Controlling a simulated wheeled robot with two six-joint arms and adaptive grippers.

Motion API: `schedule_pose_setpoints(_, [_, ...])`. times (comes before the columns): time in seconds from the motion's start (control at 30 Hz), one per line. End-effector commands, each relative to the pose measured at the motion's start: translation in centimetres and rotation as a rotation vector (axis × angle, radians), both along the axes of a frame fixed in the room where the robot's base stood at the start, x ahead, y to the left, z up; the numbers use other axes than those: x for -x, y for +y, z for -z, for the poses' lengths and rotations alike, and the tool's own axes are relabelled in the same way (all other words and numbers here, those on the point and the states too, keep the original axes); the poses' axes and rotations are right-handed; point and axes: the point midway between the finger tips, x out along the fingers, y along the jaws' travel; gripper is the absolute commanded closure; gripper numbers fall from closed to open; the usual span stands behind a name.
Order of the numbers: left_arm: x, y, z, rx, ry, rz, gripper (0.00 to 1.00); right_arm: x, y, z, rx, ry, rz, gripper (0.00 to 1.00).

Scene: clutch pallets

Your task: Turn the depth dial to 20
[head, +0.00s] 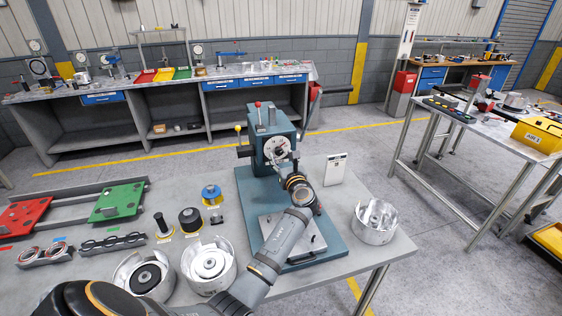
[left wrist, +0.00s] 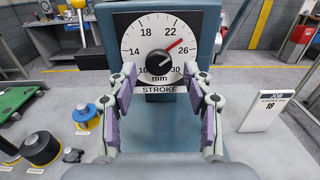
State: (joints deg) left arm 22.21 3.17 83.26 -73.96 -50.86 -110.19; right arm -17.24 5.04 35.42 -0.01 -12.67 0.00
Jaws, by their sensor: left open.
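A white dial (left wrist: 160,52) marked STROKE in mm sits on the front of a blue-green press (head: 268,125). Its numbers run from 10 to 30. Its red pointer (left wrist: 176,46) points between 22 and 26, near 24. The dark round knob (left wrist: 159,63) is at the dial's centre. I see no label reading depth. My left gripper (left wrist: 160,103) is open and empty in front of the dial, with its fingers on either side below the knob, apart from it. In the head view the gripper (head: 297,182) partly covers the press front. My right gripper is not in view.
A job card (left wrist: 263,110) at the press's right reads stroke 18; it also shows in the head view (head: 335,170). A tin of metal parts (head: 375,222) stands right of the press base. Round parts, a red plate (head: 22,216) and a green plate (head: 118,202) lie left.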

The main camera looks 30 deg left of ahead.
Motion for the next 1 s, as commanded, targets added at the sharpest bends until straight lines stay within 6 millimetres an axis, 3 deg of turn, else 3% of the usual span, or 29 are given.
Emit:
schedule_pose_setpoints(0.4, [-0.91,1.11,-0.01,0.001,0.000,0.000,0.49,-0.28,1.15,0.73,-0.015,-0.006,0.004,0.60])
schedule_pose_setpoints(0.8, [-0.90,1.08,0.00,0.001,0.000,0.000,1.00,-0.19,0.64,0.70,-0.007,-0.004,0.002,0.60])
schedule_pose_setpoints(1.0, [-0.89,1.08,0.05,0.010,-0.010,0.000,1.00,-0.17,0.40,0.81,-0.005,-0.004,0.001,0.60])
